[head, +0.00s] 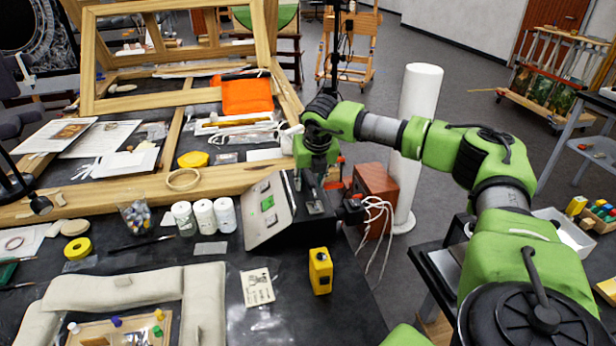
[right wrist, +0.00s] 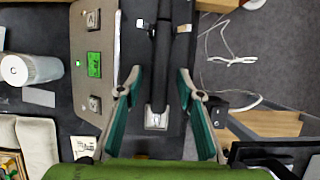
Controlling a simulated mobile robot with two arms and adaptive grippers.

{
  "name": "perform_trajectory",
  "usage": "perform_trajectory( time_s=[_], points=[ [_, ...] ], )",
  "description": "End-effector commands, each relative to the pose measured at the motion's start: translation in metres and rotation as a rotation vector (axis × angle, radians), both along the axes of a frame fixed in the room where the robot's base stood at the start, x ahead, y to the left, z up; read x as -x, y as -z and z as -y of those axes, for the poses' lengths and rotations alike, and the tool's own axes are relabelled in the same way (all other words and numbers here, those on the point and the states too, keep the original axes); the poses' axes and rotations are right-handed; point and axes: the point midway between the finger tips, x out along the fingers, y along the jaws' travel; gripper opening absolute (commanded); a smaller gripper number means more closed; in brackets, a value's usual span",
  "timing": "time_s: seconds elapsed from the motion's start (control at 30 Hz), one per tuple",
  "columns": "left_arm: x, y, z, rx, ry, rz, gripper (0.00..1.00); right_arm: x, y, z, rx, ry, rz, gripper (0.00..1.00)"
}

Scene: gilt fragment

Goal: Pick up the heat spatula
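The heat spatula (right wrist: 160,70) has a long black handle and a flat silver tip. In the right wrist view it lies lengthwise between my right gripper's fingers, beside a grey control panel with a green display (right wrist: 94,64). My right gripper (right wrist: 159,75) is open, with one teal finger on each side of the spatula; no contact is visible. In the head view the right gripper (head: 316,178) points down over the control unit (head: 268,208), and it partly hides the spatula there. My left gripper is not in view.
A yellow device (head: 320,270) stands in front of the unit, near the table's right edge. White jars (head: 204,217) stand left of it. A wooden frame (head: 90,195) lies behind. White cables (head: 378,215) hang at the right, by a reddish box (head: 377,190) and a white column (head: 417,100).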

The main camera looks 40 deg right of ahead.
Motion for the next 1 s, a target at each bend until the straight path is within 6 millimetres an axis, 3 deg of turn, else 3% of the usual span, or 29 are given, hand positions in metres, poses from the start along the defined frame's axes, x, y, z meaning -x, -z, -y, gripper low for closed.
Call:
perform_trajectory(
  time_s=[0.07, 0.2, 0.67, 0.87, 1.0],
  points=[
    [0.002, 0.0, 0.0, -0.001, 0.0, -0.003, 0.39, 0.0, 0.0, 0.0, 0.0, 0.0, 0.0, 0.31],
    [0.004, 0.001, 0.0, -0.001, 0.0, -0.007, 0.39, 0.0, 0.0, 0.0, 0.0, 0.0, 0.0, 0.0],
    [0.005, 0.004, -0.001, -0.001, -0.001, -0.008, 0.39, 0.0, -0.005, 0.0, -0.001, 0.001, 0.002, 0.0],
    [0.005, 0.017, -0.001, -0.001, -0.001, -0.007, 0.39, -0.001, -0.027, -0.001, -0.001, -0.002, 0.005, 0.0],
    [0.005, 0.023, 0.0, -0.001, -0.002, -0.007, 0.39, 0.011, -0.052, -0.016, -0.001, -0.005, 0.006, 0.0]
  ],
)
